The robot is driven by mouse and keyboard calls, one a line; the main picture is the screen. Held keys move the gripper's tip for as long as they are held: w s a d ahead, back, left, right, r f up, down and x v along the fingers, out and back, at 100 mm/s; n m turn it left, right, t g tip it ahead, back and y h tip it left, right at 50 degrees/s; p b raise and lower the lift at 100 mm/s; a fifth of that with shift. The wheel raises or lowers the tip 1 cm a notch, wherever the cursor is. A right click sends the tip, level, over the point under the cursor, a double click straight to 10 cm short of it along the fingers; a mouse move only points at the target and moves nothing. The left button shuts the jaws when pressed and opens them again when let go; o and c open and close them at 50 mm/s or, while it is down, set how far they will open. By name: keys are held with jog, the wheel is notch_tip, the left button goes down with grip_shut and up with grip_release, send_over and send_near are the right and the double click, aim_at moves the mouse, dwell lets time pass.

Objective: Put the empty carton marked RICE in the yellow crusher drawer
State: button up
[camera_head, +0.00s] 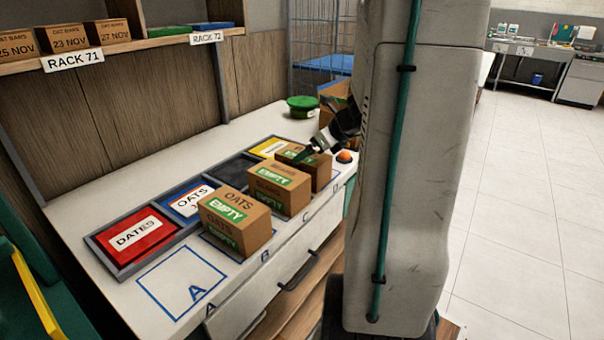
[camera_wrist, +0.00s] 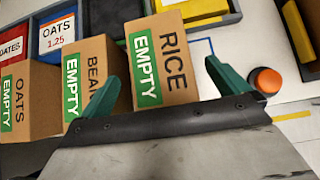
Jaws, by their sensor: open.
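The carton marked RICE (camera_wrist: 172,58) is a brown box with a green EMPTY label, standing upright at the right end of a row of cartons. In the head view the same carton (camera_head: 318,172) is at the far end of the row, partly covered by my gripper. My gripper (camera_wrist: 163,80) is open, its green fingers on either side of the near part of the RICE carton in the wrist picture. I cannot tell whether they touch it. In the head view my gripper (camera_head: 303,154) is low at the carton's top. I cannot make out a yellow crusher drawer.
A BEANS carton (camera_wrist: 92,75) and an OATS carton (camera_head: 235,215) stand beside it. Behind is a tray with a red DATES section (camera_head: 135,238), a blue OATS section (camera_head: 190,200), a dark one and a yellow one (camera_head: 268,147). An orange button (camera_wrist: 266,80) is at the right.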

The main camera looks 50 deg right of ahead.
aim_at(303, 167)
jog(key=shift+x, duration=2.25)
jog(key=shift+c, duration=0.3)
